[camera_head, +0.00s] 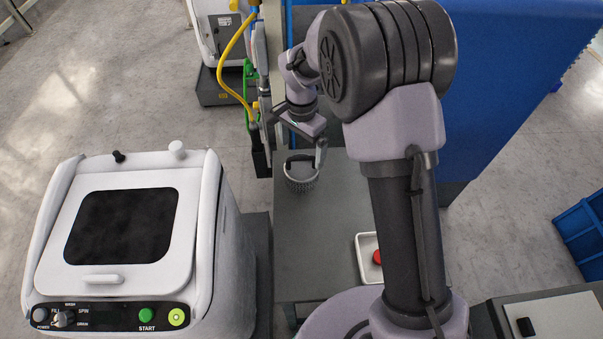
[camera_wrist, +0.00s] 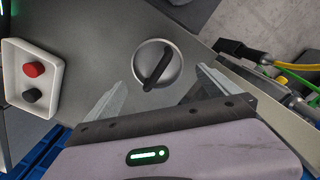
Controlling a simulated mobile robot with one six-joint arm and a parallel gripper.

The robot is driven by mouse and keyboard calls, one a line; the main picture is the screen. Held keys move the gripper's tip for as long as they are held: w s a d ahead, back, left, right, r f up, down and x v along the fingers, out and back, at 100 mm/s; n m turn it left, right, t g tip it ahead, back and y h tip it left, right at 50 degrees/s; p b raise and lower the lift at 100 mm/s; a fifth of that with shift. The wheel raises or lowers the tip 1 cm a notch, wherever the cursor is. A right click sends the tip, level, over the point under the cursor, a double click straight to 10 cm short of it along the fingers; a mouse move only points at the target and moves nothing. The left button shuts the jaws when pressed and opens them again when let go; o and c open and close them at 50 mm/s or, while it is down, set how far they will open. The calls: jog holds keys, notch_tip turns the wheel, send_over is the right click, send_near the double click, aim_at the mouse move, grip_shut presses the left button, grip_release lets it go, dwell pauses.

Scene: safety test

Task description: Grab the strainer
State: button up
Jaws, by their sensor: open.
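The strainer (camera_head: 301,181) is a small grey mesh basket with a dark handle arching over its top. It stands on the grey table (camera_head: 310,230), towards its far end. In the wrist view the strainer (camera_wrist: 146,56) appears from above as a round grey cup, its dark handle crossing it diagonally. My gripper (camera_head: 296,143) is open and empty, above the strainer in the head view. In the wrist view the fingers of my gripper (camera_wrist: 168,78) point towards the strainer, one to each side. I cannot tell the exact height gap.
A white tray (camera_head: 361,246) holds a red knob and a black knob (camera_wrist: 32,95) on the table. A white washing machine (camera_head: 180,265) stands at the left. Yellow and green cables (camera_head: 236,45) and tools hang at the table's far left. A blue panel (camera_head: 500,90) stands behind.

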aim_at(301, 167)
jog(key=shift+s+f, duration=0.25)
jog(key=shift+f, duration=0.95)
notch_tip(301, 167, down, 5)
jog(key=b, duration=0.3)
jog(key=shift+s+f, duration=0.15)
jog(key=c, duration=1.4)
